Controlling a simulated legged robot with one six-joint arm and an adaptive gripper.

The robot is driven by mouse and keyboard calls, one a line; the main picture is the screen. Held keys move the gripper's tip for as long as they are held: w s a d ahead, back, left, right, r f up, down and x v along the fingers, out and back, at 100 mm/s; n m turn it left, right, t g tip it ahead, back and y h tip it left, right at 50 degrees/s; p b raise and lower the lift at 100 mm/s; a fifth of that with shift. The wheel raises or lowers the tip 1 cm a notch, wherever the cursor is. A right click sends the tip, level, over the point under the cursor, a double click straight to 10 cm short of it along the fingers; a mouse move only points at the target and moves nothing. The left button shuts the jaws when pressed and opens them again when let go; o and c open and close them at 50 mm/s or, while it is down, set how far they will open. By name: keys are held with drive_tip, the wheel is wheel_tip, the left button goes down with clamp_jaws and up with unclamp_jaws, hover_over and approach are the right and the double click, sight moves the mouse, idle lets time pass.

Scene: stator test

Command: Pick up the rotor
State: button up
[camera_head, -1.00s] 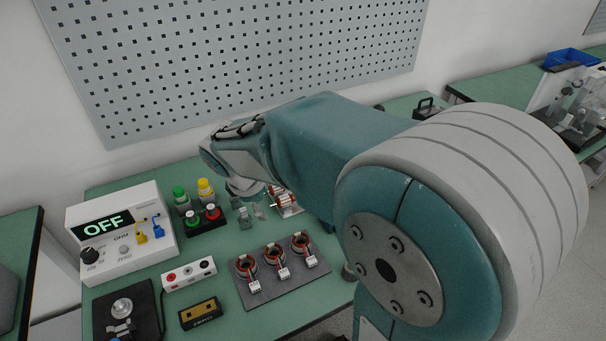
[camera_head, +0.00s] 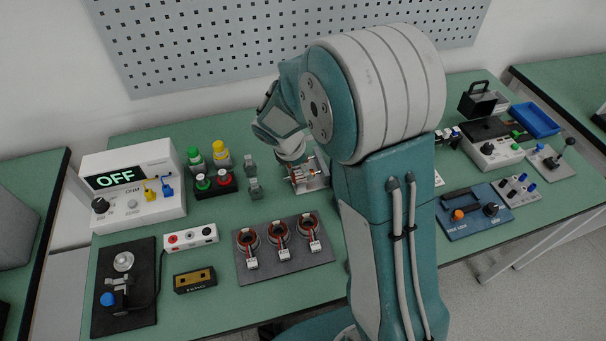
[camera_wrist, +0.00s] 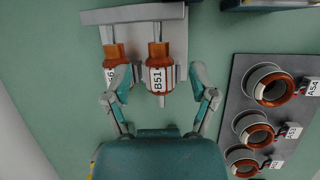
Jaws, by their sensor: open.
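Two orange-copper rotors with metal shafts lie side by side on a grey rack in the wrist view. The rotor labelled B51 (camera_wrist: 158,58) is in the middle, and the other rotor (camera_wrist: 115,54), its label partly covered, is to its left. My gripper (camera_wrist: 160,92) is open, with one finger on each side of B51's lower end. The left finger overlaps the neighbouring rotor's label. Whether the fingers touch either rotor cannot be told. In the head view the rotor rack (camera_head: 312,184) shows below my wrist, partly hidden by my arm.
A dark plate (camera_head: 243,272) holding three labelled stators stands in front of the rack. A blue control box (camera_head: 475,212) is to the right.

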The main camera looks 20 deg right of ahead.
drive_tip(key=x, duration=0.4)
drive_tip(key=shift+w+a+f, duration=0.15)
drive_tip(key=shift+a+f, duration=0.05)
drive_tip(key=shift+f, duration=0.15)
drive_tip(key=shift+d, duration=0.25)
clamp_jaws()
drive_tip(key=shift+a, duration=0.15)
drive_tip(key=shift+r, duration=0.3)
wheel_tip(320, 180, up, 2)
drive_tip(key=shift+r, duration=0.1)
drive_tip(key=s+a+r, duration=0.6)
drive_tip(key=s+r, duration=0.4)
drive_tip(key=s, duration=0.2)
drive_tip(key=shift+s+a, duration=0.2)
drive_tip(key=shift+a, duration=0.15)
